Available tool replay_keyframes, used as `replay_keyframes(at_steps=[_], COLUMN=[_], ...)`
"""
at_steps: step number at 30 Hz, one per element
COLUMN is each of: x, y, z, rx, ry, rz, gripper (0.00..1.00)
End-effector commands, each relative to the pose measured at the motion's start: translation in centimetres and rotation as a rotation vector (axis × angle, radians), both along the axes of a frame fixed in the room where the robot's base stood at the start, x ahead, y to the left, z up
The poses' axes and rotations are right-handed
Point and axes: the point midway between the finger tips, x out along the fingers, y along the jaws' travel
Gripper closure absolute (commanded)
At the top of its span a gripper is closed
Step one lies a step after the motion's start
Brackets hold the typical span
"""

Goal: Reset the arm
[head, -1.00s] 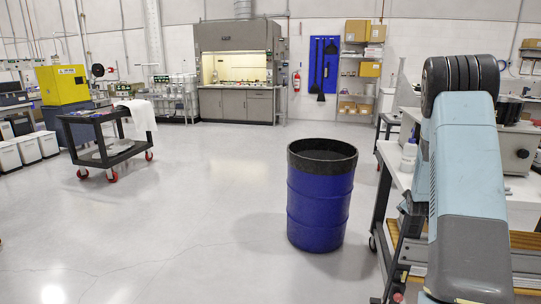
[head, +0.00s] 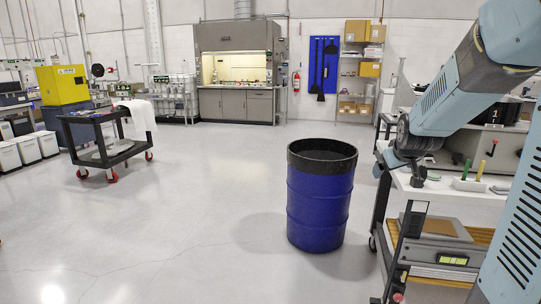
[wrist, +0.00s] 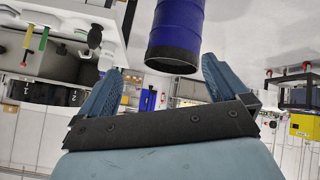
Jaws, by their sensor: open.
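My arm comes in from the right edge of the head view and bends down and left over the white-topped cart (head: 400,181). My gripper (wrist: 162,66) shows in the wrist view with its two blue fingers wide apart and nothing between them. The wrist picture is upside down. The blue barrel (wrist: 180,25) shows beyond the fingers, apart from them. In the head view the same barrel (head: 320,205) stands upright on the floor, left of the cart. The fingers cannot be made out clearly in the head view.
A green-handled tool (head: 466,169) and a yellow-handled tool (head: 480,171) stand in a white holder on the cart. A grey case with a level window (head: 453,260) sits lower down. A black cart (head: 95,135) stands at left. The floor left of the barrel is clear.

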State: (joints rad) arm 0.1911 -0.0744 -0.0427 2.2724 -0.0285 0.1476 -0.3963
Motion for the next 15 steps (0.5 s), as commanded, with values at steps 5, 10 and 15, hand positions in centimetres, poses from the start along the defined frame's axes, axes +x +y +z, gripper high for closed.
replay_keyframes(at_steps=[5, 10, 15], x=[-4.9, -9.9, -15.1], y=[3.2, 5.8, 8.1], z=[2.4, 3.8, 4.8], rx=[0.068, 0.128, 0.182], ry=[0.037, 0.081, 0.128], rz=[-0.012, -0.029, -0.047], gripper=[0.0, 0.0, 0.0])
